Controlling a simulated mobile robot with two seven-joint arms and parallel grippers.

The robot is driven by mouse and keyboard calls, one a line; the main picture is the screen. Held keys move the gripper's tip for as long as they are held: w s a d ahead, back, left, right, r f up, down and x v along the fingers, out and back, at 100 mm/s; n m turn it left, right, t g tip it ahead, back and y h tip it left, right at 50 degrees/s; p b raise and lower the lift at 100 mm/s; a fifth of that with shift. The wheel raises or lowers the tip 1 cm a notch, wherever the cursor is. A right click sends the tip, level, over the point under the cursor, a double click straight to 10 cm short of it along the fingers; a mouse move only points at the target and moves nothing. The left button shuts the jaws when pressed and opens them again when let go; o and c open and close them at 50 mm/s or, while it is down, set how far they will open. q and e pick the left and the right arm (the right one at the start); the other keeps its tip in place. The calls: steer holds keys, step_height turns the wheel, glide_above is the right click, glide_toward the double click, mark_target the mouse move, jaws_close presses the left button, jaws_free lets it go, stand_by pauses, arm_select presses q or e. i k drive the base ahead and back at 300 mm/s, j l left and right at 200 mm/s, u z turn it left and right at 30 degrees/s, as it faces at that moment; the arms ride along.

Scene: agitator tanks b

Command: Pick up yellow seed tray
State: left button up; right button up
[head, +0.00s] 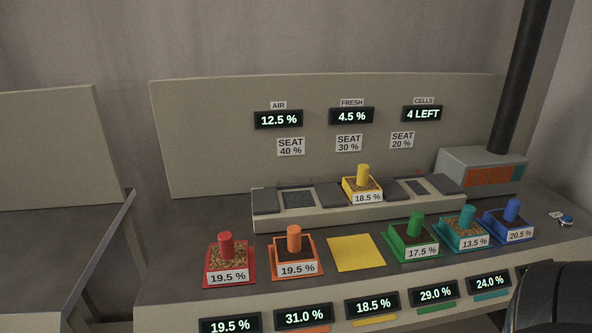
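The yellow seed tray (351,191) sits on the raised grey platform at the back of the bench, at its middle seat under the "SEAT 30 %" sign. It has a yellow upright knob (363,174), brownish contents and a label reading 18.5 %. A flat yellow square (356,253) lies bare on the bench in front of it. Neither gripper shows in the head view. A dark rounded shape at the lower right corner is probably part of my arm.
Red (230,262), orange (295,256), green (411,240), teal (466,231) and blue (510,222) trays line the bench front. The grey platform (300,219) has other seats. A grey box (480,163) with a black pipe (522,75) stands back right. A blue button (566,218) is far right.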

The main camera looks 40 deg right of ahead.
mark_target(361, 187)
steer(key=z, duration=1.7)
steer(key=u, duration=1)
steer(key=l+u, duration=0.5)
steer(key=u, duration=0.25)
steer(key=k+l+u, duration=0.15)
steer(key=u, duration=0.2)
steer(key=k+l+u, duration=0.25)
steer(key=l, duration=0.15)
steer(key=k+l+u, duration=0.3)
steer(key=i+l, duration=0.1)
